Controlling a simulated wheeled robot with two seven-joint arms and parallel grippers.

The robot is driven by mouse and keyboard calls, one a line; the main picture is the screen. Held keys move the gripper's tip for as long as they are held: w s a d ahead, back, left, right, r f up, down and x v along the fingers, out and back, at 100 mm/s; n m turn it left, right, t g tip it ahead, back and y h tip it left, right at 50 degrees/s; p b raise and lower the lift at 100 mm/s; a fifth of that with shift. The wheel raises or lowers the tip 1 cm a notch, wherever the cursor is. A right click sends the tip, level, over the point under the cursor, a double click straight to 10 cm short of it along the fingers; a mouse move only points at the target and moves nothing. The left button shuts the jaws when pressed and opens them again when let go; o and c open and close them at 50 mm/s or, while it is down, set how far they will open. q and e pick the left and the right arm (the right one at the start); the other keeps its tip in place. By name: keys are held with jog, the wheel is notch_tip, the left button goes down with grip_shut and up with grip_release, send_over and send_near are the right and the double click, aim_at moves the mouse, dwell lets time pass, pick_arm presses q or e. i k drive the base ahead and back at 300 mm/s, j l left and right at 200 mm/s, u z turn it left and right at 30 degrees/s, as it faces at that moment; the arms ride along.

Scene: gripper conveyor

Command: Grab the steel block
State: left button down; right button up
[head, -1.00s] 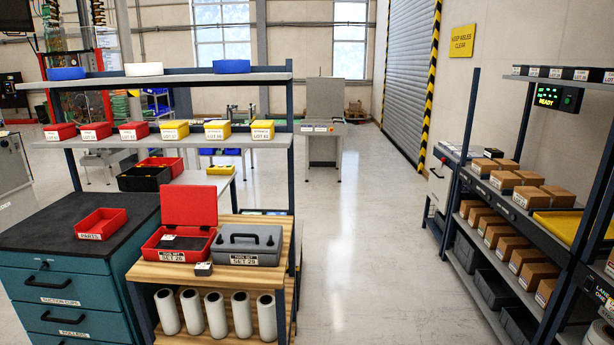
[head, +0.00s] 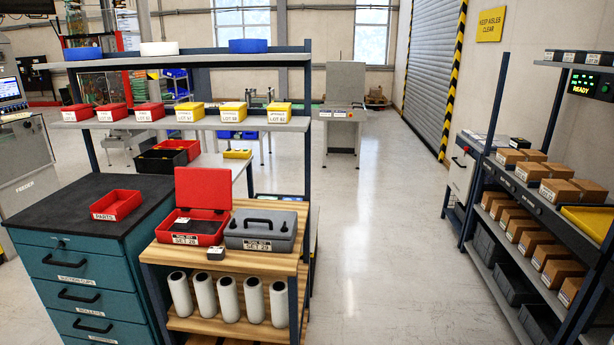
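I cannot pick out a steel block for sure. A small block-like item (head: 216,252) with a pale, marked front and a darker top sits at the front of the wooden-topped bench (head: 169,254). It stands just before the open red case (head: 204,190) and the closed grey case (head: 261,232). It is too small to tell if it is steel. The red case has its lid up and a dark insert inside. Neither of my grippers shows in the head view.
A teal drawer cabinet (head: 85,290) with a red tray (head: 117,204) stands left of the bench. White rollers (head: 229,298) stand on the bench's lower shelf. Shelving with brown boxes (head: 559,192) is at the right. The floor aisle (head: 385,240) between is clear.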

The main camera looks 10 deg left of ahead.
aim_at(214, 253)
jog(key=i+l+z, duration=0.25)
jog(key=i+z, duration=0.25)
jog(key=i, duration=0.4)
jog(key=i+z, duration=0.5)
jog(key=i, duration=0.35)
jog(key=i+u, duration=0.75)
jog(key=i+l+u, duration=0.2)
jog(key=i+u, duration=0.2)
jog(key=i+l+u, duration=0.45)
jog(key=u, duration=0.3)
jog(key=i+l+u, duration=0.2)
jog(key=i+u, duration=0.2)
jog(key=i+l+u, duration=0.1)
jog(key=l+u, duration=0.15)
jog(key=u, duration=0.2)
jog(key=i+l+u, duration=0.15)
jog(key=u, duration=0.25)
jog(key=l+u, duration=0.4)
jog(key=i+l+u, duration=0.1)
jog(key=l+u, duration=0.4)
jog(key=l, duration=0.25)
jog(key=l+u, duration=0.5)
jog(key=l, duration=0.25)
jog(key=k, duration=0.05)
